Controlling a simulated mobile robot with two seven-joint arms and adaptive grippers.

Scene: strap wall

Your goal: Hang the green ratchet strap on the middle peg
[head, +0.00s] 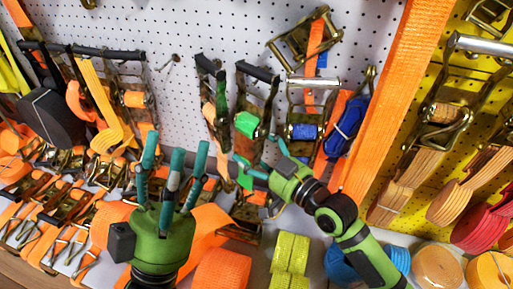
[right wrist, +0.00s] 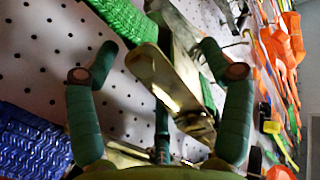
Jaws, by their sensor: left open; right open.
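The green ratchet strap (head: 246,123) hangs on the perforated wall in the head view, its green webbing wound in a metal ratchet with a dark handle. In the right wrist view its webbing (right wrist: 125,18) is at the top left. My right gripper (head: 254,162) is just below it, open, with fingers spread on either side of a metal ratchet part (right wrist: 170,75); contact cannot be told. My left gripper (head: 176,155) is open and empty, fingers up, in front of the wall further left. A bare peg (head: 172,62) sticks out upper left; whether it is the middle peg is unclear.
A blue-webbed ratchet (head: 305,131) hangs close to the right of the green one, and also shows in the right wrist view (right wrist: 32,142). Orange straps (head: 215,228) crowd below. Yellow-green rolls (head: 290,255) stand at the bottom. The wall around the bare peg is clear.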

